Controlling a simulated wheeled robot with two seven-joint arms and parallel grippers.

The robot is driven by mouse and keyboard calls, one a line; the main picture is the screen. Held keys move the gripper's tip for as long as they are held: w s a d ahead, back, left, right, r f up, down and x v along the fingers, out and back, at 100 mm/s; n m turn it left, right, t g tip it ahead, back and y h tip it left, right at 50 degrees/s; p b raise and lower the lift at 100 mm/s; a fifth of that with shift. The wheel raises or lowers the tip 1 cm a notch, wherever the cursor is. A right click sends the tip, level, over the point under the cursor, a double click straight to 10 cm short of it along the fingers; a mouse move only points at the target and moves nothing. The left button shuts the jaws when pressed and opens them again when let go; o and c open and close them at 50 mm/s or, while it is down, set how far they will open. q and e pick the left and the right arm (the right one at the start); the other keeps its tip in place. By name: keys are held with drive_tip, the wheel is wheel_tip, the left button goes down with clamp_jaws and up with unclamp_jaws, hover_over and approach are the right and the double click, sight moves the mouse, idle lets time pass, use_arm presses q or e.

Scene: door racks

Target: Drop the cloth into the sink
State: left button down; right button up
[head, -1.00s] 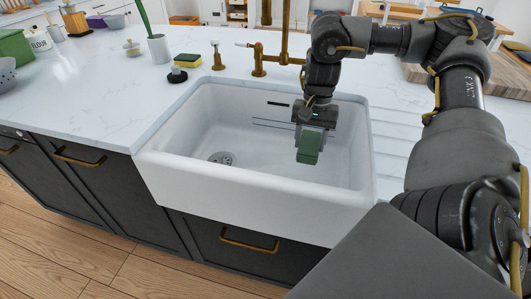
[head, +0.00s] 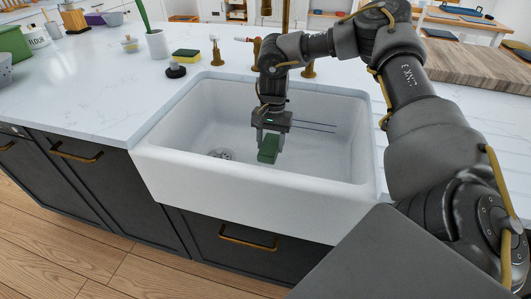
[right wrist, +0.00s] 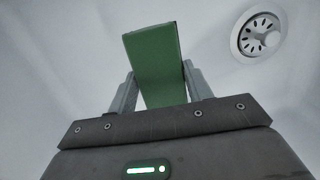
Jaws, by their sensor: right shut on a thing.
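The cloth (head: 268,150) is a small green folded piece. My right gripper (head: 269,142) is shut on it and points down inside the white sink (head: 250,188), near the middle of the basin. In the right wrist view the cloth (right wrist: 155,65) stands between the two grey fingers (right wrist: 160,88), with the white basin behind it. The cloth looks clear of the basin floor, but the exact gap is hard to tell. My left gripper is not in view.
The sink drain (head: 221,154) lies left of the cloth; it also shows in the right wrist view (right wrist: 260,33). The brass tap (head: 256,52) stands behind the basin. A yellow sponge (head: 187,55) and a black-based brush (head: 176,71) sit on the counter to the left.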

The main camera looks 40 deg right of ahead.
drive_tip(key=shift+w+a+f, duration=0.25)
drive_tip(key=shift+w+f, duration=0.4)
drive_tip(key=shift+f, duration=0.25)
drive_tip(key=f, duration=0.3)
drive_tip(key=shift+w+a+f, duration=0.1)
drive_tip(key=shift+w+f, duration=0.1)
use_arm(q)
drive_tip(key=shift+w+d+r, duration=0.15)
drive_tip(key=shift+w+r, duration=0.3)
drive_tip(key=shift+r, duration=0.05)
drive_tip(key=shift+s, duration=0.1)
use_arm(e)
drive_tip(key=shift+f, duration=0.1)
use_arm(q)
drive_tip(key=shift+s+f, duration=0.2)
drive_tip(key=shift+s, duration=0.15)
use_arm(e)
drive_tip(key=shift+f, duration=0.55)
